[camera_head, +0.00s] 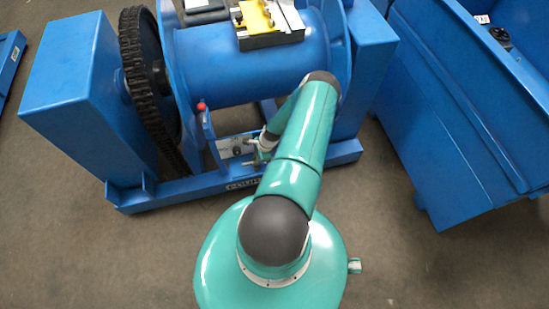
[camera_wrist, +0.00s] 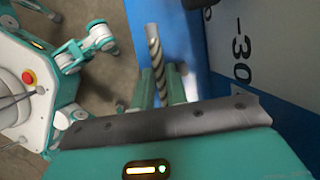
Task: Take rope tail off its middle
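The rope tail (camera_wrist: 154,45) is a short grey twisted length in the wrist view. It runs between the two green fingers of my gripper (camera_wrist: 160,80), and its free end sticks out past the fingertips. The fingers are close together on either side of it, with no clear gap. In the head view, my gripper (camera_head: 262,148) is low in front of the blue drum (camera_head: 250,72), near the base frame. My arm hides part of the drum and frame there. The rope tail cannot be made out in the head view.
A black toothed chain wheel (camera_head: 140,75) and a blue housing (camera_head: 80,100) stand left of the drum. A red-tipped lever (camera_head: 201,106) rises left of my gripper. A blue bin (camera_head: 470,110) stands at the right. Bare floor (camera_head: 120,255) lies in front.

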